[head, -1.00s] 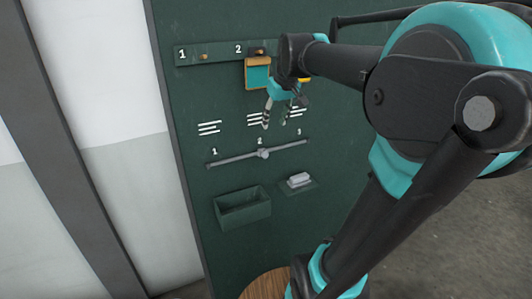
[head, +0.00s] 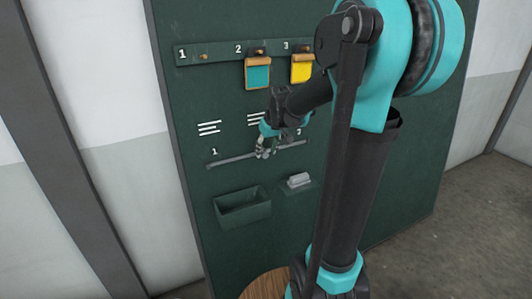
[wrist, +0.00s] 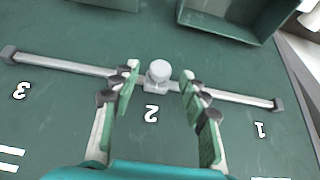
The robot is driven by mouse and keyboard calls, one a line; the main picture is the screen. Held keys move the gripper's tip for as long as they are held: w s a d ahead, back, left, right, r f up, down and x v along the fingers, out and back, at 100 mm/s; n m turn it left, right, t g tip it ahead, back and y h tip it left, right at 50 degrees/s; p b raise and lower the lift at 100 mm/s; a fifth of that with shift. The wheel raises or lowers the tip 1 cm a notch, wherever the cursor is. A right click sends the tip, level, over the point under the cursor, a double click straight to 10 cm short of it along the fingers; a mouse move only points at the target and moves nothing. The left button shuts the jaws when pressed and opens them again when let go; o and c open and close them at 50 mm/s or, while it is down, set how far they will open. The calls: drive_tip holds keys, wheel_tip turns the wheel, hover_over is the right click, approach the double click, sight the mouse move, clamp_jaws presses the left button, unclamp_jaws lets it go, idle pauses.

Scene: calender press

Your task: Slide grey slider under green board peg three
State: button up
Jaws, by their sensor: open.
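The grey slider (wrist: 158,76) with its round knob sits on the grey rail (wrist: 228,96) at the label 2, seen upside down in the wrist view. My gripper (wrist: 158,92) is open, with one finger on each side of the slider and a gap to it on both sides. In the head view my gripper (head: 264,152) is at the middle of the rail and largely hides the slider. The green board (head: 228,105) carries pegs 1, 2 and 3 along its top. Under peg three (head: 306,46) hangs a yellow tag (head: 302,70).
A teal tag (head: 258,75) hangs at peg 2; peg 1 (head: 203,57) is bare. Below the rail are an open green box (head: 242,208) and a small ledge with a pale block (head: 299,180). The rail is clear on both sides of the slider.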

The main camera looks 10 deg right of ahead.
drive_tip(key=shift+w+a+f, duration=0.1)
drive_tip(key=shift+w+f, duration=0.15)
drive_tip(key=shift+f, duration=0.45)
drive_tip(key=shift+c, duration=0.2)
clamp_jaws()
